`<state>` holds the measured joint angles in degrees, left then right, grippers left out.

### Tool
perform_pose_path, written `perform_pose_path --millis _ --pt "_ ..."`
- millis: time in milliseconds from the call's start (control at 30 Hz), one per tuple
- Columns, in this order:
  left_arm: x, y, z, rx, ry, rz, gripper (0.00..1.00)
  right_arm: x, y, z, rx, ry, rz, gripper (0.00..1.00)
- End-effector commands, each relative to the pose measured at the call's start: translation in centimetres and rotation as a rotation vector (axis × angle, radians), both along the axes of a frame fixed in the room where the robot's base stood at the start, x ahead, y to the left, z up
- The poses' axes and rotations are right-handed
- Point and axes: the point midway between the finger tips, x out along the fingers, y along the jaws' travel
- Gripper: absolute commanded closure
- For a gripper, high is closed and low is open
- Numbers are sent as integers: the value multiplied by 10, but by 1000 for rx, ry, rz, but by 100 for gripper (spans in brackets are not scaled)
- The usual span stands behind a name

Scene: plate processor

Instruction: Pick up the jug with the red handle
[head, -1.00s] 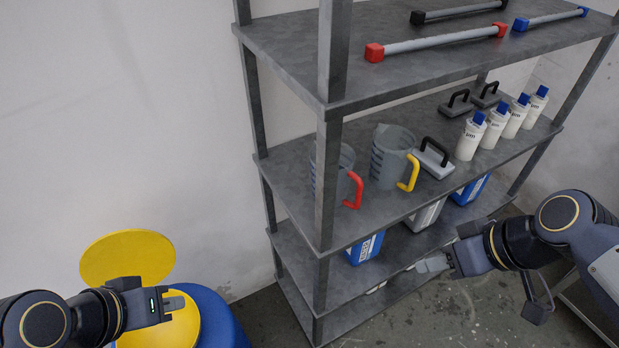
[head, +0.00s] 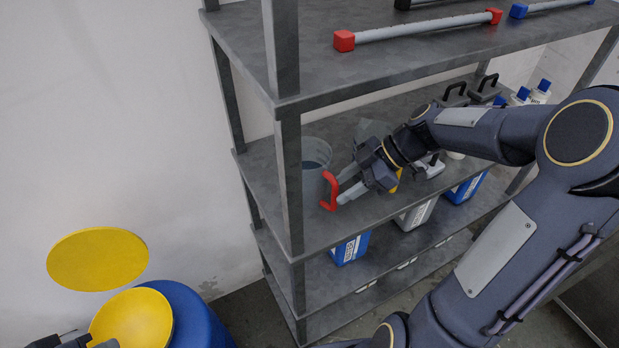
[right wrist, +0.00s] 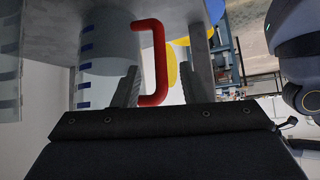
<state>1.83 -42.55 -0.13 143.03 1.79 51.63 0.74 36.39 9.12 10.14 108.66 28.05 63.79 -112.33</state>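The jug with the red handle (head: 315,158) stands on the middle shelf, partly behind the front post; its handle (head: 328,192) faces right. My right gripper (head: 346,184) is open at the handle, its fingertips pointing left toward the jug. In the right wrist view the red handle (right wrist: 158,62) shows between the two spread fingers (right wrist: 160,88), with the translucent jug body (right wrist: 105,45) with blue marks to the left. I see no finger closed on it. My left gripper (head: 78,342) is cut off at the bottom left, and its opening is unclear.
A second jug is mostly hidden behind my right gripper; its yellow handle (head: 396,183) peeks out. The shelf post (head: 287,180) stands just left of the work area. The upper shelf (head: 330,75) overhangs, holding bars. A blue barrel (head: 195,310) stands lower left.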

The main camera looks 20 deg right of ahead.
Motion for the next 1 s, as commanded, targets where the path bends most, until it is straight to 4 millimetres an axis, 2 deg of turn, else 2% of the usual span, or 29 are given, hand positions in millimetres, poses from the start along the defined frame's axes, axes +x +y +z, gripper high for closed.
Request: perform_pose_path --millis 67,200,467,500,800,1000 --pt "0 0 10 0 0 0 100 1 12 -5 3 6 4 61" --pt "0 0 11 0 0 0 100 6 22 -19 1 3 2 61" --pt "0 0 11 0 0 0 100 7 24 -23 -1 0 0 61" --pt "0 0 11 0 0 0 100 7 24 -23 -1 0 0 62" --pt "0 0 11 0 0 0 100 7 24 -22 -1 0 0 100" --pt "0 0 11 0 0 0 100 7 24 -22 -1 1 -1 100"
